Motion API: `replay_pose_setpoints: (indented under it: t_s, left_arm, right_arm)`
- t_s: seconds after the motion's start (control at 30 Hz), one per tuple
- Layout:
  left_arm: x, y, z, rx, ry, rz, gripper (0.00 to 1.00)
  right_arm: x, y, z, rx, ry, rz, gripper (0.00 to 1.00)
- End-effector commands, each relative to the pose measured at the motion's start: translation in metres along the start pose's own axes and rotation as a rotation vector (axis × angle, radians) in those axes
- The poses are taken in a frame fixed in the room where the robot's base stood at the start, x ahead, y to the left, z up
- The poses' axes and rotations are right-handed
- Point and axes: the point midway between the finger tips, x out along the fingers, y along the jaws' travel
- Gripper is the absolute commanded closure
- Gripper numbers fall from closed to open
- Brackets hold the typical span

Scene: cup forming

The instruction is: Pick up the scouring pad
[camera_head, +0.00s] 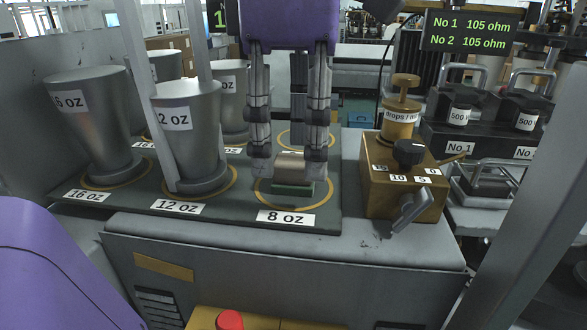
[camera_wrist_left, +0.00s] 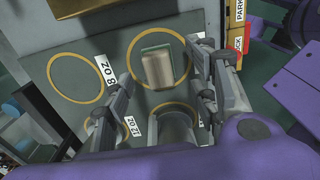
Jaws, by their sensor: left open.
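The scouring pad (camera_head: 291,168) is a small tan block with a dark green layer. It lies inside the yellow ring marked 8 OZ on the dark mat (camera_head: 232,223). In the left wrist view the pad (camera_wrist_left: 158,68) shows tan with a green edge. My left gripper (camera_head: 288,160) points down over the pad, open, with one finger to each side of it. In the left wrist view its fingertips (camera_wrist_left: 161,66) stand left and right of the pad, with gaps visible. My right gripper is not in view.
Metal cup forms marked 16 OZ (camera_head: 92,120) and 12 OZ (camera_head: 193,135) stand left of the gripper, with more behind. A brass box with a black knob (camera_head: 408,153) and lever stands close on the right. The mat ends at the front along a grey ledge (camera_head: 290,247).

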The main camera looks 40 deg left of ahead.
Motion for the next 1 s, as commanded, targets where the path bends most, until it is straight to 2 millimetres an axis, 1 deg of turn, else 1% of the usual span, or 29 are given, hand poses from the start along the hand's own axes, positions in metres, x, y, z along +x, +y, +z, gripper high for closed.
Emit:
replay_pose_setpoints:
  t_s: [0.1,0.2,0.3,0.47,0.57,0.83,0.87,1.0]
  left_arm:
    - [0.018,-0.001,-0.002,0.001,0.003,-0.001,0.47]
    - [0.029,-0.001,-0.001,0.001,0.002,0.000,0.47]
    - [0.033,0.000,-0.001,0.001,0.000,0.001,0.47]
    - [0.033,0.000,-0.001,0.000,0.000,0.001,0.47]
    - [0.033,0.000,-0.001,0.000,0.000,0.001,0.57]
    - [0.033,0.000,-0.001,0.000,0.000,0.001,0.93]
    - [0.032,0.000,-0.001,0.000,0.000,0.001,0.95]
    - [0.032,0.000,-0.001,0.000,0.000,0.001,0.95]
  right_arm:
    - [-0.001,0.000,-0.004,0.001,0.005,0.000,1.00]
    - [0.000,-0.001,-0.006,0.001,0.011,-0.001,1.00]
    - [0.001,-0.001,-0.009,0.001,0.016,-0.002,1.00]
    - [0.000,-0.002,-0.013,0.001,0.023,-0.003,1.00]
    - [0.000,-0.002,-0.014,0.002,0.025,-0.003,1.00]
    - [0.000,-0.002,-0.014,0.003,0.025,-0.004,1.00]
    - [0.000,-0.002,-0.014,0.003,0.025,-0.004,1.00]
    - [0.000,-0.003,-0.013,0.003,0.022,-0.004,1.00]
